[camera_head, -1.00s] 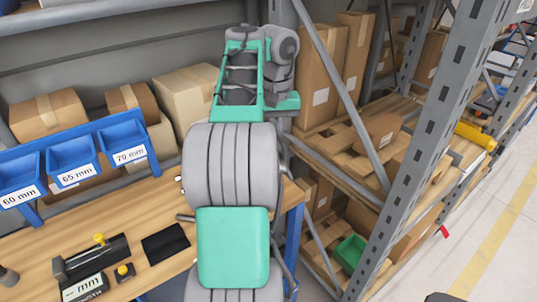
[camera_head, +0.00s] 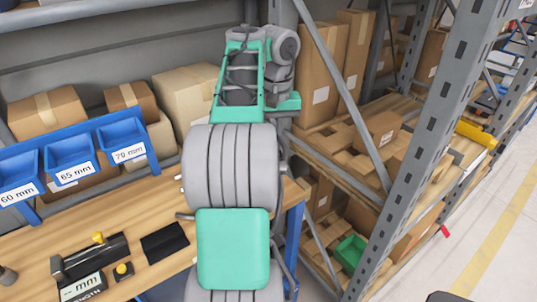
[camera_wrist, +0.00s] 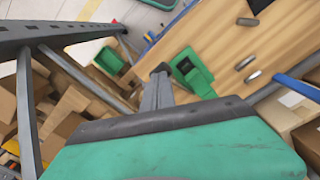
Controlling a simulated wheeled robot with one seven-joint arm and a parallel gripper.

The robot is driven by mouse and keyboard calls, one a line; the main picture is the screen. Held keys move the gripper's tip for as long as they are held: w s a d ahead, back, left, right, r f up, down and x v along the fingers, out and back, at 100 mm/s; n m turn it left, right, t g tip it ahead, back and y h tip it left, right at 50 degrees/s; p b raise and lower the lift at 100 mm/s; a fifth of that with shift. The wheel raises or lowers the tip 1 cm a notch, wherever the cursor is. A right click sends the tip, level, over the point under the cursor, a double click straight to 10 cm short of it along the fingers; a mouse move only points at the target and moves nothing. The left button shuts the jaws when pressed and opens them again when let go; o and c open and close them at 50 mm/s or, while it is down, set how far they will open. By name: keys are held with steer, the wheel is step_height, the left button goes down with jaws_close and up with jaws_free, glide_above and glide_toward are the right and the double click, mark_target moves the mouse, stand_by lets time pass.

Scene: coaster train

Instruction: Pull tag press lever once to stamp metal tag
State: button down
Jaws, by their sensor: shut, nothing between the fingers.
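In the wrist view my gripper (camera_wrist: 160,72) shows as narrow grey fingers with dark tips, shut and empty, beyond my green and black wrist housing. A green device (camera_wrist: 192,72) stands on the wooden bench just right of the fingertips. It may be the tag press; its lever and any metal tag cannot be made out. From this view I cannot tell whether the fingertips touch it. In the head view my arm hides the gripper and that part of the bench.
The wooden bench (camera_head: 120,215) holds a digital gauge (camera_head: 85,262), a black pad (camera_head: 165,242) and a small yellow-topped button box (camera_head: 122,271). Blue labelled bins (camera_head: 70,160) stand behind. A grey shelving post (camera_head: 425,130) and a rack with cartons are at right. A green bin (camera_head: 350,251) sits low.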

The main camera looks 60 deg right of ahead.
steer(key=shift+s+a+f+b, duration=0.1)
steer(key=shift+s+f+b, duration=0.1)
steer(key=shift+f+b, duration=0.95)
steer(key=shift+s+a+f+b, duration=0.1)
steer(key=shift+s+f+b, duration=0.1)
steer(key=shift+f+b, duration=0.9)
steer(key=shift+f, duration=0.25)
steer(key=shift+w, duration=0.1)
steer(key=shift+b, duration=0.3)
steer(key=shift+s+a+f+b, duration=0.1)
steer(key=shift+s+f+b, duration=0.15)
steer(key=shift+f+b, duration=0.4)
steer(key=shift+s+a+f+b, duration=0.1)
steer(key=shift+s+f+b, duration=0.1)
steer(key=shift+f+b, duration=0.45)
